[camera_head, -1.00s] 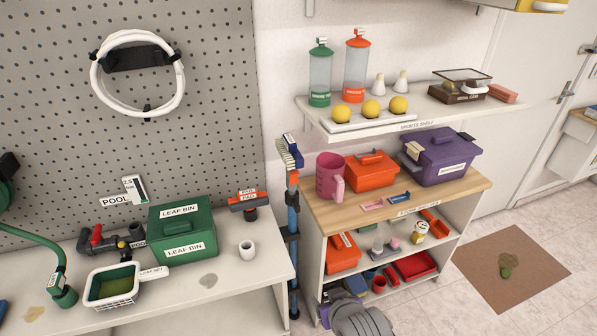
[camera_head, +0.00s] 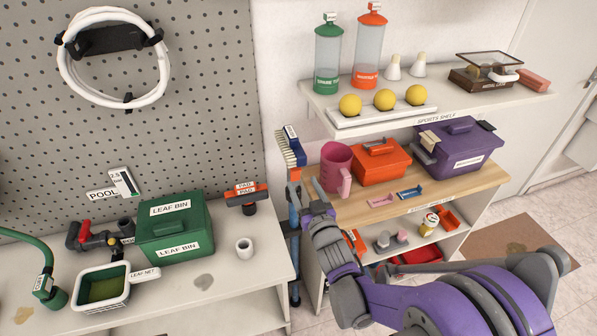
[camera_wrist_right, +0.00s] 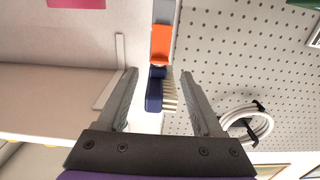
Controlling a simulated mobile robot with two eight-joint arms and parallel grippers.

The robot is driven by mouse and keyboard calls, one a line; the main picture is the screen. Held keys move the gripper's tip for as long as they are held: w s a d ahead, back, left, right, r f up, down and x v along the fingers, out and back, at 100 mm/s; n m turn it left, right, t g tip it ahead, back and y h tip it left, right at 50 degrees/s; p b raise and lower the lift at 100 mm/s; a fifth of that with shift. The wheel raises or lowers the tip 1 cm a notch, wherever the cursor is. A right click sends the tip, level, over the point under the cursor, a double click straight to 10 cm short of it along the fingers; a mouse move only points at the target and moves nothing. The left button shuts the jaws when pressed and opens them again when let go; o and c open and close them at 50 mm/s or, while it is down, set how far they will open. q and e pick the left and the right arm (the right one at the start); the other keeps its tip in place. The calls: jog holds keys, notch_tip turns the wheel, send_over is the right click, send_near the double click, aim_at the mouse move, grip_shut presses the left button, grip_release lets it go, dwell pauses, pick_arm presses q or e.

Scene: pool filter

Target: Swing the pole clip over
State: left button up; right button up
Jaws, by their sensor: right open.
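A blue pole (camera_head: 294,222) stands upright between the white counter and the shelf unit. A brush with a blue back and pale bristles (camera_head: 289,150) is at its top. Just below the brush is an orange piece (camera_head: 295,174), which looks like the pole clip; it also shows in the right wrist view (camera_wrist_right: 161,43). My right gripper (camera_head: 309,190) is open and empty, close to the pole just below the orange piece. In the right wrist view the brush (camera_wrist_right: 156,92) appears between the open fingers (camera_wrist_right: 160,76); contact cannot be told. My left gripper is out of view.
The shelf unit's wooden top (camera_head: 470,182) holds a pink jug (camera_head: 335,166), an orange box (camera_head: 381,160) and a purple box (camera_head: 458,148), right of the gripper. On the left, the counter (camera_head: 225,305) carries a green leaf bin (camera_head: 175,230) and a white cup (camera_head: 244,248).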

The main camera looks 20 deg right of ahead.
aim_at(297, 172)
jog(key=shift+w+a+p, duration=0.1)
jog(key=shift+w+p, duration=0.25)
jog(key=shift+w, duration=2.45)
grip_shut()
